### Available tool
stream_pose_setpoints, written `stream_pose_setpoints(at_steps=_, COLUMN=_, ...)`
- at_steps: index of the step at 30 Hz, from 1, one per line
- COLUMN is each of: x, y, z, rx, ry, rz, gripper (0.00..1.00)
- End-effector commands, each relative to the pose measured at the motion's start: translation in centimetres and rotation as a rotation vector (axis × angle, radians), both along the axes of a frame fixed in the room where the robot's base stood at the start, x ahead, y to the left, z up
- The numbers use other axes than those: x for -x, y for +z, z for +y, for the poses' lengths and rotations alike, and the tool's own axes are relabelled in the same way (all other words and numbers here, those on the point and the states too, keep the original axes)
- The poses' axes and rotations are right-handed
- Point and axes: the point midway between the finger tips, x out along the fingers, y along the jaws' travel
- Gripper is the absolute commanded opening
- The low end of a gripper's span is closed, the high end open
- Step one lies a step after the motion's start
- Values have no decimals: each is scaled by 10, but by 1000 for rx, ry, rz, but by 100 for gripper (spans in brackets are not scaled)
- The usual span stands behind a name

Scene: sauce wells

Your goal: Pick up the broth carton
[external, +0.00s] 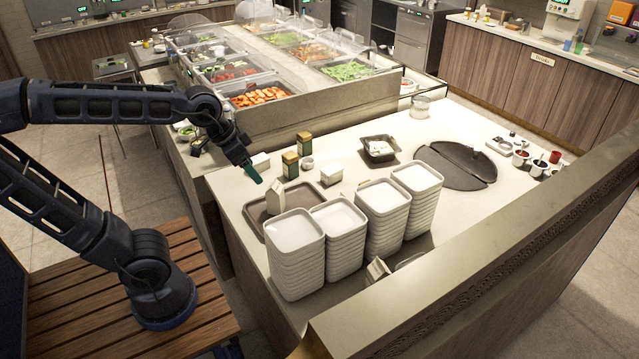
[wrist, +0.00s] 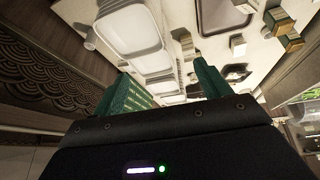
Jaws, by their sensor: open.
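A white gable-topped carton (external: 275,196) stands upright on a brown tray (external: 256,212) at the counter's near left edge. I cannot read a label on either, so I cannot tell which is the broth carton. My gripper (external: 253,174), with green fingers, is above and left of the first carton, apart from it. In the wrist view my gripper (wrist: 166,82) has its fingers spread with nothing between them. The brown tray (wrist: 218,22) shows at the top there.
Stacks of white dishes (external: 296,262) stand right of the brown tray and also show in the wrist view (wrist: 140,32). Two gold-topped tins (external: 291,166) and a white box (external: 332,174) stand behind it. A black tray (external: 379,150) and dark round mat (external: 455,166) lie farther right.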

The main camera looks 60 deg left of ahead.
Motion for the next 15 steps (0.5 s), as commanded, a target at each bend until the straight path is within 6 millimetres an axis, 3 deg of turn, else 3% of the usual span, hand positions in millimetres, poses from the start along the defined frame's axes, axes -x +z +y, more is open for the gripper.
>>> stream_pose_setpoints(at_steps=1, x=-17, y=2, z=-7, rx=9, ry=-19, rz=-2, gripper=76)
stream_pose_setpoints(at_steps=8, x=-87, y=7, z=-37, rx=36, ry=-96, rz=-32, gripper=76)
stream_pose_setpoints(at_steps=15, x=-160, y=0, z=-78, rx=45, ry=-158, rz=-72, gripper=76)
